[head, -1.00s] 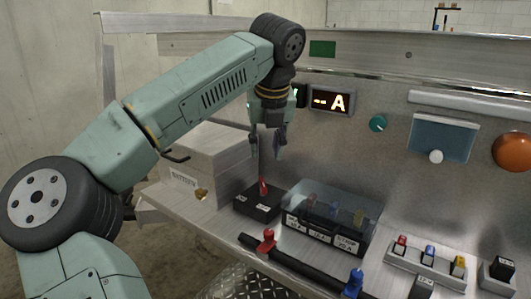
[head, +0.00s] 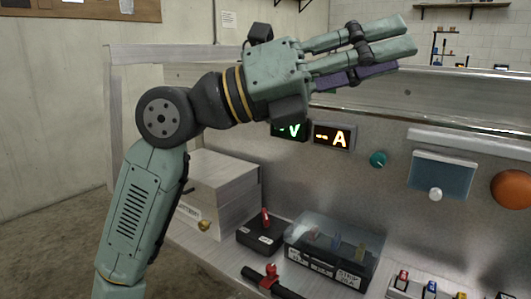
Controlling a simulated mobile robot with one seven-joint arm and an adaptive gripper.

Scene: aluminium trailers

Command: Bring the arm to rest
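My arm rises from the lower left and bends at a dark round joint. Its forearm reaches up and to the right. My gripper (head: 372,50) is high up, in front of the panel's top edge and clear of the bench. Its pale green fingers stretch out straight to the upper right, with a gap between them and purple pads on the lower side. It looks open, and I see nothing held in it. Part of the far side of the gripper is hidden.
Below are a black box with a red lever (head: 265,218), a clear-lidded switch box (head: 330,250), a black bar with a red clamp (head: 270,275) and a metal box (head: 215,190). The panel carries a lit A display (head: 334,137) and a V display (head: 290,131). The air around the gripper is free.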

